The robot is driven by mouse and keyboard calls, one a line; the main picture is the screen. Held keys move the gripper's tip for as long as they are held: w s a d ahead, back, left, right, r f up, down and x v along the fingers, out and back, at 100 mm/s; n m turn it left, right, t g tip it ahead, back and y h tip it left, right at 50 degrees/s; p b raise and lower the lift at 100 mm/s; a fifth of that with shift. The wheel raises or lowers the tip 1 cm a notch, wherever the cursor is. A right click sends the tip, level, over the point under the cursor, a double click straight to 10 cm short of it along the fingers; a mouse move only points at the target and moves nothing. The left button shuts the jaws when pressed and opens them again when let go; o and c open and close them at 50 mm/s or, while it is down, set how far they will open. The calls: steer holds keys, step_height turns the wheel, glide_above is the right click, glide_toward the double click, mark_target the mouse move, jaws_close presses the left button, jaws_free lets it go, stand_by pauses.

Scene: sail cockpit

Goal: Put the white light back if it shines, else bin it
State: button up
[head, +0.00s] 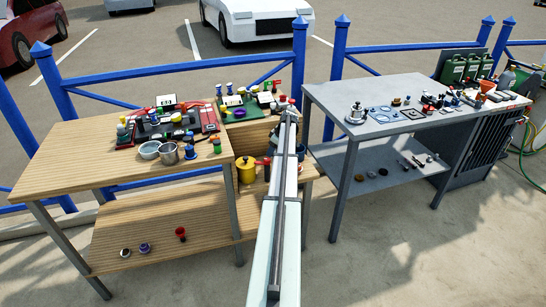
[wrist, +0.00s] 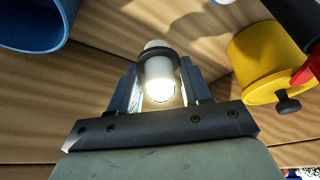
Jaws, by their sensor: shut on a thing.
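The white light (wrist: 158,50) is in my gripper (wrist: 160,88) in the wrist view. It is a white cylinder with a dark band around it. Its near end glows bright yellow-white, so it shines. My gripper is shut on it, with one blue-grey finger on each side. In the head view my arm reaches up to the wooden bench, and the light and the fingertips cannot be made out there. A blue round container (wrist: 30,22) is at the upper left of the wrist view; I cannot tell whether it is the bin.
A yellow pot (wrist: 262,66) with a dark knob stands close on the right; it also shows in the head view (head: 246,171). The wooden bench (head: 75,160) holds metal bowls and small parts. A grey bench (head: 330,95) stands to the right, with a gap between.

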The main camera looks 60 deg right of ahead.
steer(key=shift+f, duration=1.85)
steer(key=shift+f, duration=0.15)
steer(key=o, duration=1.1)
steer(key=shift+c, duration=0.2)
steer(key=v, duration=1.2)
